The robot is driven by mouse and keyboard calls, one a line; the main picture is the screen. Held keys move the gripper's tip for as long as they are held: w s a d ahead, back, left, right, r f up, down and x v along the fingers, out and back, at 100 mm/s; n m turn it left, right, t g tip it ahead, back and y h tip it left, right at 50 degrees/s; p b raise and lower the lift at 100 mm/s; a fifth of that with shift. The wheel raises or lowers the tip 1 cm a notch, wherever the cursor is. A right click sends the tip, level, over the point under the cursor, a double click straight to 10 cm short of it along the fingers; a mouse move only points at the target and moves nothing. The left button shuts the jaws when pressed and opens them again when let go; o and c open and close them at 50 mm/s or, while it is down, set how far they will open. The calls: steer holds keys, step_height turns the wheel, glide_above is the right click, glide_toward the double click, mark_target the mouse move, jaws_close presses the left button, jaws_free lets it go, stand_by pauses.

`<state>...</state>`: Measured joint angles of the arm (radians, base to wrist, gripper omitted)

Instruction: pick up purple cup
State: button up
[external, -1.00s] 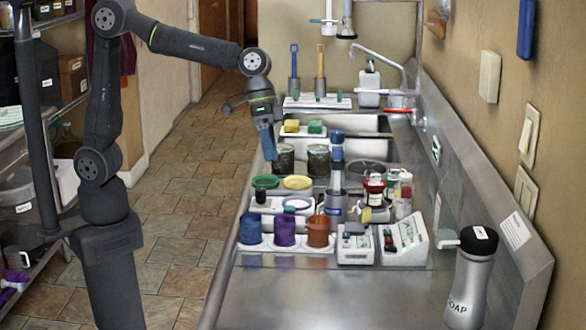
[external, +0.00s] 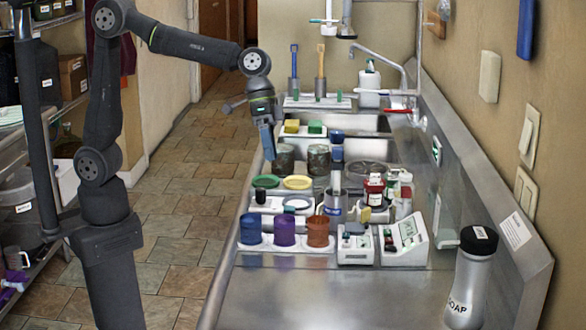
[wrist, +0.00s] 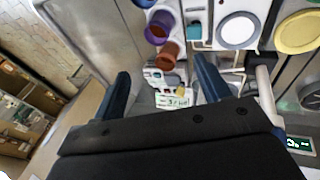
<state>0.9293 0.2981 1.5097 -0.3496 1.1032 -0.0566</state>
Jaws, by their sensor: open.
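The purple cup (external: 284,231) stands upright in a white holder on the steel counter, between a blue cup (external: 250,228) and a brown-orange cup (external: 318,231). In the wrist view the purple cup (wrist: 158,27) shows near the top, just above the brown-orange cup (wrist: 169,54). My gripper (external: 268,148) is open and empty, pointing down near the counter's left edge, farther back than the cups and well apart from them. In the wrist view its two dark blue fingers (wrist: 161,72) are spread wide with nothing between them.
Two dark jars (external: 284,158) stand close to my gripper. A green lid (external: 265,182) and yellow lid (external: 298,182) lie behind the cups. White devices (external: 403,241) stand right of the cups, and a soap bottle (external: 468,285) at front right. The front counter is clear.

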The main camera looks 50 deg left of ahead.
steer(key=s+d+m+t, duration=0.1)
steer(key=s+m+t, duration=0.1)
steer(key=s+m, duration=0.25)
steer(key=m, duration=0.1)
glide_toward(291, 243)
steer(key=shift+t, duration=0.3)
steer(key=x, duration=0.3)
steer(key=a+x, duration=0.1)
steer(key=x, duration=0.1)
steer(key=shift+w+d+f, duration=0.15)
steer(key=shift+f, duration=0.2)
steer(key=c, duration=1.1)
